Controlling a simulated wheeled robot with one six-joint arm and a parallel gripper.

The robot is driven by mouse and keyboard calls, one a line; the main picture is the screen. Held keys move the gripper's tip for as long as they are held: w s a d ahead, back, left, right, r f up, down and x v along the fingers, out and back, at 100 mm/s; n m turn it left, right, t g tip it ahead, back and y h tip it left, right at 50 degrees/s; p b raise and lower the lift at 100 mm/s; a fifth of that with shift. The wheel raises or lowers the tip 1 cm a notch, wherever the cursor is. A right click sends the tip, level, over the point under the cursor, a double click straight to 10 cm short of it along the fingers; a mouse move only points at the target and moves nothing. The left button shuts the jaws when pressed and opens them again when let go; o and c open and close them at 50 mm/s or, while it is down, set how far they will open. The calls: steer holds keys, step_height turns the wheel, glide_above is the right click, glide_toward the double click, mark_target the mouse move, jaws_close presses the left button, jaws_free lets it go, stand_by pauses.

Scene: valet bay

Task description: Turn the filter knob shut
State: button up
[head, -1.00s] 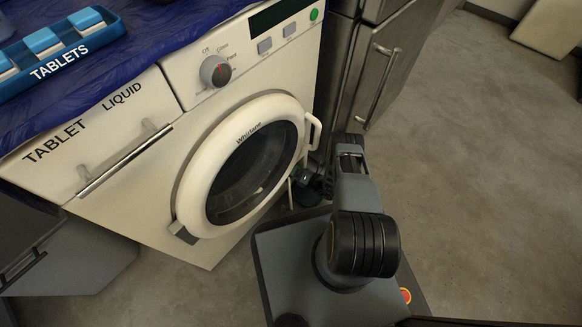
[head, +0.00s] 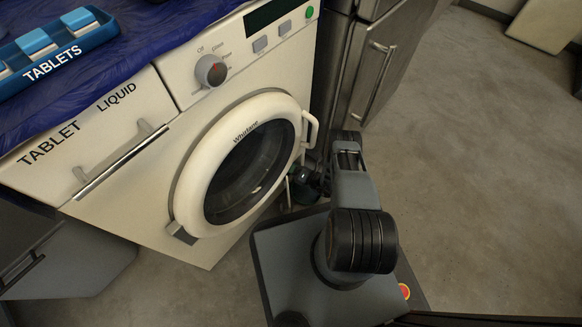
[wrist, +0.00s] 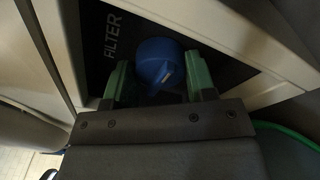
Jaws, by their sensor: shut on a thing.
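The blue filter knob (wrist: 158,62) is in the wrist view, set in a dark recess beside the word FILTER. A pale mark shows on its face, pointing to the lower right in that view. My gripper (wrist: 158,78) has a green finger on each side of the knob and is shut on it. In the head view my gripper is low by the lower right of the washing machine (head: 125,215), mostly hidden behind my arm. The knob cannot be seen in the head view.
The washer's round door (head: 190,195) is shut, with its handle close to my arm. A steel cabinet (head: 345,75) stands right of the washer. A green hose (wrist: 285,132) runs at the right of the wrist view. The floor (head: 490,190) to the right is clear.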

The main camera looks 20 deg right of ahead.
steer(key=shift+n, duration=0.3)
steer(key=n, duration=0.4)
steer(key=shift+a, duration=0.1)
steer(key=n+h, duration=0.1)
steer(key=n, duration=0.7)
steer(key=shift+s+a+r+h, duration=0.1)
steer(key=shift+h, duration=0.3)
steer(key=shift+n+h, duration=0.4)
steer(key=shift+n, duration=1.5)
steer(key=o, duration=0.9)
